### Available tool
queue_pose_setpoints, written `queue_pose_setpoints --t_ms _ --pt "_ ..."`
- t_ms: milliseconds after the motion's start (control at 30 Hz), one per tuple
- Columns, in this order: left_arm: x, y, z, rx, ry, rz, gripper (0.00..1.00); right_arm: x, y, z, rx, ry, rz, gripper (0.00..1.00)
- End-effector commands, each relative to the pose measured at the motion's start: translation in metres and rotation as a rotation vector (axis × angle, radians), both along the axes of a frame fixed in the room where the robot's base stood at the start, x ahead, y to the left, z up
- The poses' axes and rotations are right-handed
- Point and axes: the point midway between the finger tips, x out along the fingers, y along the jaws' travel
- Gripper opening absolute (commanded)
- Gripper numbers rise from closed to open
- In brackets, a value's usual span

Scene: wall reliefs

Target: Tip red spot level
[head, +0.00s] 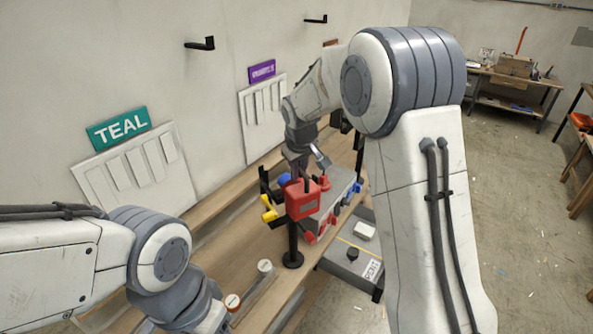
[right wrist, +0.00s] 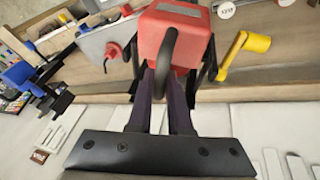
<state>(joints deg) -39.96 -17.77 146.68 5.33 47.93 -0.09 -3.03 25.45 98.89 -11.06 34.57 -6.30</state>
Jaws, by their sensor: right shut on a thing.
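The red spot (head: 302,203) is a boxy lamp on a black post with a round foot (head: 292,260), standing on the wooden bench. It also shows in the right wrist view (right wrist: 176,38), with a dark curved handle (right wrist: 168,62) on its near side. My right gripper (head: 303,178) comes down from above and is shut on the spot's handle; its fingers reach the handle in the right wrist view (right wrist: 160,97). The spot looks slightly tilted, but its exact pitch is hard to tell. My left arm is at lower left, its gripper out of view.
A yellow handle (head: 269,210) is close left of the spot, a blue part (head: 284,180) behind it. A grey box (head: 340,190) with red and blue parts stands to the right. Wall panels with a teal sign (head: 117,128) line the bench. Open floor (head: 520,230) is at right.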

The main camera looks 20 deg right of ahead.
Motion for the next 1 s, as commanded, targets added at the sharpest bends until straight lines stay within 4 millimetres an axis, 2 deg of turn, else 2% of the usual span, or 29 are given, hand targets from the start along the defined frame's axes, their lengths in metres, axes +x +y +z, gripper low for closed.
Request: queue_pose_setpoints --t_ms 167,200,267,667,767,1000 --pt "0.000 0.000 0.000 0.000 0.000 0.000 0.60 0.002 0.001 0.002 0.002 -0.010 0.001 0.00" --pt "0.000 0.000 0.000 0.000 0.000 0.000 0.60 0.002 0.001 0.002 0.002 -0.010 0.001 0.25" --pt "0.000 0.000 0.000 0.000 0.000 0.000 0.60 0.002 0.001 0.002 0.002 -0.009 0.001 0.47" --pt "0.000 0.000 -0.004 0.000 0.000 0.000 0.60 -0.001 0.001 0.005 0.001 -0.006 0.000 0.47" --pt "0.000 0.000 -0.012 0.000 0.000 0.000 0.60 -0.005 0.002 0.016 0.001 -0.009 -0.001 0.47" --pt "0.000 0.000 -0.033 -0.001 -0.001 -0.002 0.60 -0.023 0.007 0.060 0.001 -0.012 0.002 0.47"
